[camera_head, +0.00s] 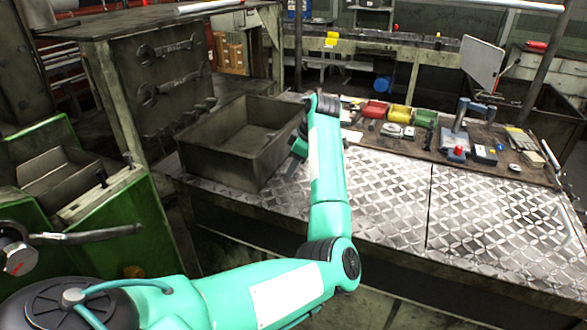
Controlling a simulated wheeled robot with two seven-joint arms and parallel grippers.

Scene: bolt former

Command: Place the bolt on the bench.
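The bench (390,195) has a bare diamond-plate metal top and stands in front of me. My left arm crosses the view from the lower left and reaches up over the bench. My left gripper (299,147) is mostly hidden behind the forearm, near the right side of a dark metal bin; its fingers cannot be made out. I cannot make out the bolt in this view. My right gripper is not in view.
The open metal bin (215,153) sits on the bench's left end. Several tools and small coloured boxes lie on a dark mat (385,143) at the back right. A green machine (110,225) stands at left. The front right of the bench is clear.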

